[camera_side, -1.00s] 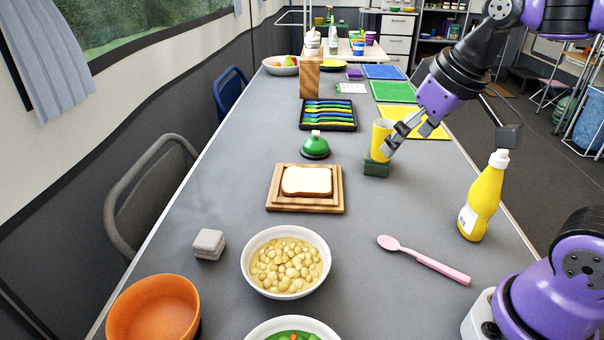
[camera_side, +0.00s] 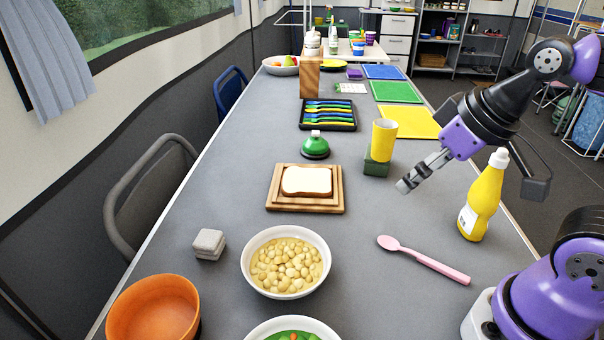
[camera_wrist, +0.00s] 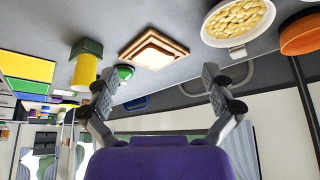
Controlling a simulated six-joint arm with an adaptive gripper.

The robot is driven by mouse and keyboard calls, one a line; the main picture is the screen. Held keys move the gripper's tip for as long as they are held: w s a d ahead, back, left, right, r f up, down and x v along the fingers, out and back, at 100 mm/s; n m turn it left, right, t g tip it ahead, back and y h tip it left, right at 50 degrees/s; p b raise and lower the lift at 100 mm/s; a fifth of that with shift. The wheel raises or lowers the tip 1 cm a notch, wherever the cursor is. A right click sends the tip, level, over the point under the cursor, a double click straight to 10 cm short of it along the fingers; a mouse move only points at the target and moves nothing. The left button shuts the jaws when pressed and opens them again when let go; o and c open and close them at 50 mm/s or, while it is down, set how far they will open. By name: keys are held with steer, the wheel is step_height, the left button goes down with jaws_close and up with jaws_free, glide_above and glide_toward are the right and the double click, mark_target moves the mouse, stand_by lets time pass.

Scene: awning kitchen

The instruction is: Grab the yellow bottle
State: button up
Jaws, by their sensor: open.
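The yellow bottle (camera_side: 483,200) has a white cap and a white label. It stands upright near the right edge of the grey table in the side view. My gripper (camera_side: 404,186) is above the table to the left of the bottle, pointing left and down, apart from it. In the wrist view my gripper (camera_wrist: 212,88) has its two fingers spread wide with nothing between them. The bottle does not show in the wrist view.
A yellow cup (camera_side: 384,140) stands on a green block (camera_side: 376,166) behind my gripper. A pink spoon (camera_side: 425,260) lies in front of the bottle. Bread on a wooden board (camera_side: 306,205) and a bowl of beans (camera_side: 286,228) are left. Bare table lies below my gripper.

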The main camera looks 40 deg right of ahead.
stand_by(0.3)
steer(key=c, duration=0.4)
steer(key=shift+c, duration=0.2)
steer(key=g, duration=0.6)
glide_toward(503, 149)
steer(key=shift+d, duration=0.15)
steer(key=shift+s+d+f, duration=0.1)
steer(key=shift+s+f, duration=0.1)
steer(key=shift+f, duration=0.15)
steer(key=f, duration=0.9)
steer(key=shift+a+f, duration=0.2)
steer(key=shift+a, duration=0.05)
